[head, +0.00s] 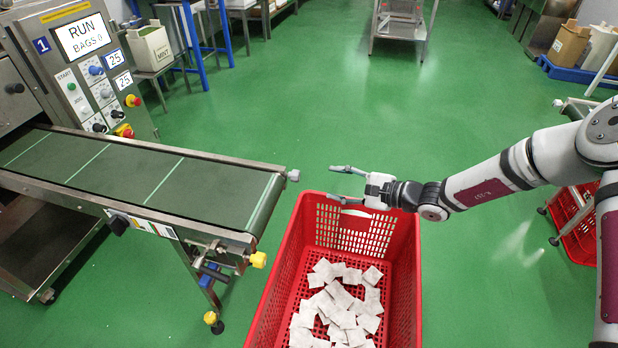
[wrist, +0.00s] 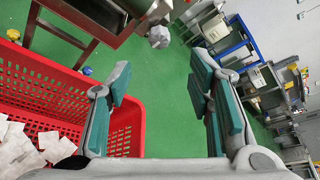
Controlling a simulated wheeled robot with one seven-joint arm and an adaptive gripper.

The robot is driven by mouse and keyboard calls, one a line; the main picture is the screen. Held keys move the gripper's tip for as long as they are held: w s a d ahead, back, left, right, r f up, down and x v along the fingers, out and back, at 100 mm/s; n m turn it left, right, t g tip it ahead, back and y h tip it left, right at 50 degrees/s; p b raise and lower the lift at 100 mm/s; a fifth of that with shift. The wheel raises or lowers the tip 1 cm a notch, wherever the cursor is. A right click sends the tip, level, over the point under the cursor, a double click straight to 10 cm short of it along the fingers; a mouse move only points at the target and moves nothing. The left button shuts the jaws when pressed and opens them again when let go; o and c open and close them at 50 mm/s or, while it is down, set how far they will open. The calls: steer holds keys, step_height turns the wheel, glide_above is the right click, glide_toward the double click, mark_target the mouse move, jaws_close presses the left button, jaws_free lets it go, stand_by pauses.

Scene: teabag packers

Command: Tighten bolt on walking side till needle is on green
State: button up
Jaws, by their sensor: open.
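The belt conveyor (head: 150,180) ends above a red crate. A grey hex bolt head (head: 293,175) sticks out at the far corner of its end. It also shows in the wrist view (wrist: 159,37), ahead of and between my fingers. A yellow knob (head: 258,260) sits at the near corner. Which side is the walking side, I cannot tell. A coloured label (head: 150,226) is on the near side rail; no needle can be made out. My gripper (head: 338,184) is open and empty, just right of the grey bolt head and apart from it, above the crate's far end.
The red crate (head: 405,270) holds several white teabags (head: 340,305). A control panel (head: 95,75) reading RUN, BAGS 0 stands at the far left. A metal trolley (head: 397,28) stands at the back. The green floor beyond the crate is clear.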

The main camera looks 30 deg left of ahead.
mark_target(299, 176)
steer(key=b+x, duration=0.2)
steer(key=x, duration=1)
steer(key=shift+s, duration=0.1)
steer(key=shift+c, duration=0.4)
jaws_close()
